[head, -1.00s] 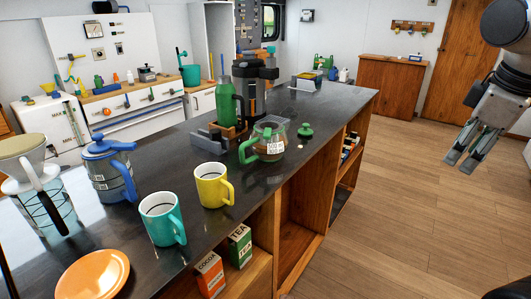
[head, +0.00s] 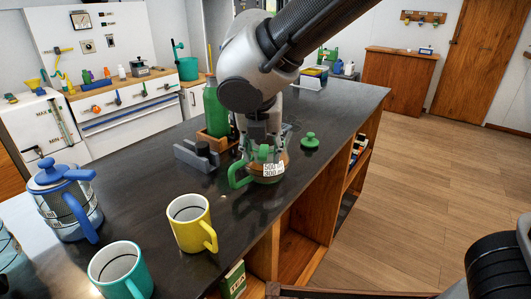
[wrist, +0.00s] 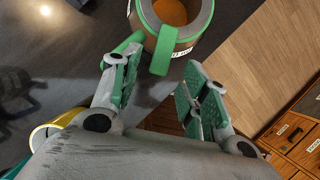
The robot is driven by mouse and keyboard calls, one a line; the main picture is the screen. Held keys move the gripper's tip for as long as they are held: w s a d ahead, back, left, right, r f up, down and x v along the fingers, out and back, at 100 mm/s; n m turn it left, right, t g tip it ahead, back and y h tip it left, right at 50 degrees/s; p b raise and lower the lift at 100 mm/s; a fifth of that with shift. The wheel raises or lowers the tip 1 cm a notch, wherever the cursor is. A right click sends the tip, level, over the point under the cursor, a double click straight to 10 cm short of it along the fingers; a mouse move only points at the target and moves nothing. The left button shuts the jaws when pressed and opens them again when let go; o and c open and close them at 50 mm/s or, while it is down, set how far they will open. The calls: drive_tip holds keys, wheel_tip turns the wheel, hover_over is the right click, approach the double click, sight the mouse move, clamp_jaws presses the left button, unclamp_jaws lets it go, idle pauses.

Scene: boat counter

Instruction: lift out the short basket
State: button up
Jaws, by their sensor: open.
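A glass pot (head: 272,172) with a green rim and handle and a white label stands on the dark counter, with brown liquid in it. The wrist view shows the pot (wrist: 205,37) from above, with a grey ring (wrist: 205,22) inside its mouth. I cannot tell if that ring is the short basket. A green handle piece (wrist: 165,50) points from the pot toward my gripper (wrist: 158,72). My gripper is open and empty, its fingers to either side of that piece in the picture. In the head view my arm hides part of the pot.
A green lid (head: 310,141) lies right of the pot. A green bottle (head: 215,108) and a grey holder (head: 196,156) stand left and behind. A yellow mug (head: 190,225), teal mug (head: 120,272) and blue press (head: 68,205) stand nearer. The counter's right edge is close.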

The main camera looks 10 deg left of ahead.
sight(262, 154)
drive_tip(key=x, duration=0.3)
drive_tip(key=shift+w+a+f, duration=0.1)
drive_tip(key=shift+w, duration=0.15)
clamp_jaws()
